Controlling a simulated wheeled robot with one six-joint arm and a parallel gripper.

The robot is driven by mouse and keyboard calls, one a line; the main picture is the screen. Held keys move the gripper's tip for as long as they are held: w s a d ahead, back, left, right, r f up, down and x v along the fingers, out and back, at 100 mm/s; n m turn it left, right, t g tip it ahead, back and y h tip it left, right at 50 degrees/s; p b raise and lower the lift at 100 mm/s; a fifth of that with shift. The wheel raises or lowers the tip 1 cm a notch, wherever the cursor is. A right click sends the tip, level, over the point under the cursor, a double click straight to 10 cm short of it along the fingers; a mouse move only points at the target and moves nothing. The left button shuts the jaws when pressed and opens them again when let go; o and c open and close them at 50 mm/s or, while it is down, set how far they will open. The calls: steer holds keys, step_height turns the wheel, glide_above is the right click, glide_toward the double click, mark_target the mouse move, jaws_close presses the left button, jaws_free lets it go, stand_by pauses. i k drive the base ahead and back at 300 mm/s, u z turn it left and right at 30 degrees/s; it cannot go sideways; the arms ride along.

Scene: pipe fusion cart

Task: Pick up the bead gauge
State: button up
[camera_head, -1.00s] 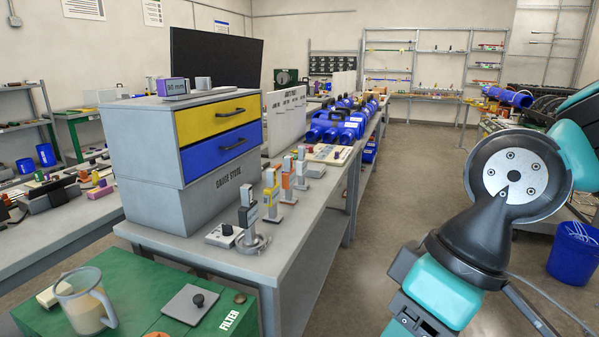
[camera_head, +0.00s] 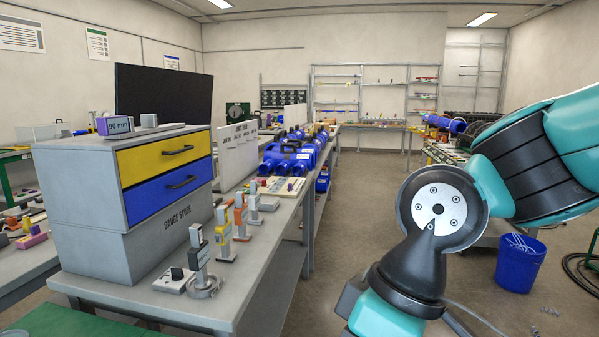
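Several small upright gauges stand in a row on the grey bench (camera_head: 265,262), right of a grey cabinet marked GAUGE STORE (camera_head: 85,232). The nearest is a grey and dark gauge (camera_head: 198,251) on a round base. Behind it are an orange and yellow gauge (camera_head: 224,238), another orange-topped gauge (camera_head: 240,216) and a grey one (camera_head: 254,207). I cannot tell which of these is the bead gauge. My arm fills the right side; my gripper is out of the picture.
The cabinet has a yellow drawer (camera_head: 140,166) and a blue drawer (camera_head: 150,198), both closed. A purple 90 mm block (camera_head: 115,126) sits on top. Blue machines (camera_head: 290,160) stand farther along the bench. A blue bin (camera_head: 520,264) is on the floor at right; the aisle floor is open.

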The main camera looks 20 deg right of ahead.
mark_target(253, 200)
steer(key=z, duration=0.55)
steer(key=k, duration=1.2)
steer(key=z, duration=0.7)
steer(key=i, duration=1.7)
steer(key=u, duration=0.3)
steer(key=i, duration=1.35)
steer(key=u, duration=1.55)
steer(key=i, duration=0.9)
steer(key=u, duration=1.1)
steer(key=i, duration=0.2)
steer(key=u, duration=0.15)
